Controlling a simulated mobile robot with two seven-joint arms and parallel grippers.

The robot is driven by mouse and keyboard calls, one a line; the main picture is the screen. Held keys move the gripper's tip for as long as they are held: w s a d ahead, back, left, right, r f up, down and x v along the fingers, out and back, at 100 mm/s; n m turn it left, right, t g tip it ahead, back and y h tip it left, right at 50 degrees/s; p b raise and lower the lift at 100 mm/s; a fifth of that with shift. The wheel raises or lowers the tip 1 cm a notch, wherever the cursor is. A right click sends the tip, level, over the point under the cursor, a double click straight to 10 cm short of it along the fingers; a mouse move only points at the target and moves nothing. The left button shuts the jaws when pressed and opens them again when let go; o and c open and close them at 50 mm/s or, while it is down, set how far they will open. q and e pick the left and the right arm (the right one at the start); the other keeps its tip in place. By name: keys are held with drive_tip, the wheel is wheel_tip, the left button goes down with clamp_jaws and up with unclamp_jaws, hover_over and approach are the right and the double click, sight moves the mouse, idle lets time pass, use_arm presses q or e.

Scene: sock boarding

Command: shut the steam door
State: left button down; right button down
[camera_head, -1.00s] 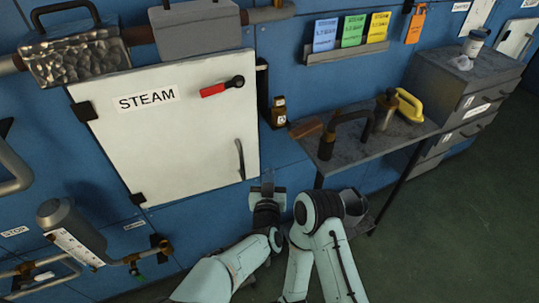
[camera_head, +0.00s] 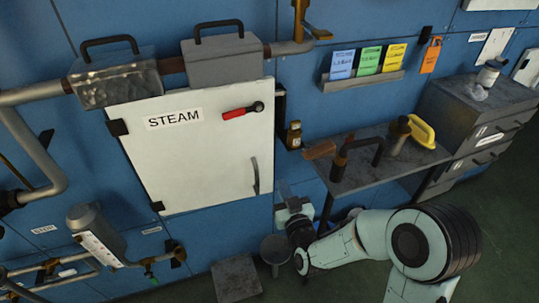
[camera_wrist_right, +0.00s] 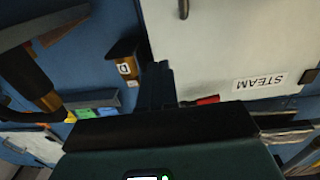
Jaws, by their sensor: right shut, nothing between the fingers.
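The white steam door (camera_head: 205,160), labelled STEAM, is on the blue wall panel in the head view. It has a red-gripped lever (camera_head: 240,111) at its upper right and a dark pull handle (camera_head: 255,176) lower down. A dark strip shows along its right edge; I cannot tell whether it is fully against its frame. My right gripper (camera_head: 284,190) is shut and empty, just right of the door's lower right corner; I cannot tell if they touch. In the right wrist view, its fingers (camera_wrist_right: 160,85) are beside the door (camera_wrist_right: 225,45). My left gripper is not in view.
A grey shelf (camera_head: 358,180) with tools and a yellow-handled iron stands right of the door. A small brown bottle (camera_head: 293,135) is beside the door's right edge. Pipes (camera_head: 35,150) and a grey canister (camera_head: 95,235) are at left. A grey block (camera_head: 236,279) is below.

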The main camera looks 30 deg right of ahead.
sight(267, 149)
drive_tip(key=p+x, duration=0.1)
drive_tip(key=x, duration=1.2)
drive_tip(key=shift+w+f+p, duration=0.1)
drive_tip(key=shift+w+p, duration=0.2)
drive_tip(key=shift+p, duration=0.05)
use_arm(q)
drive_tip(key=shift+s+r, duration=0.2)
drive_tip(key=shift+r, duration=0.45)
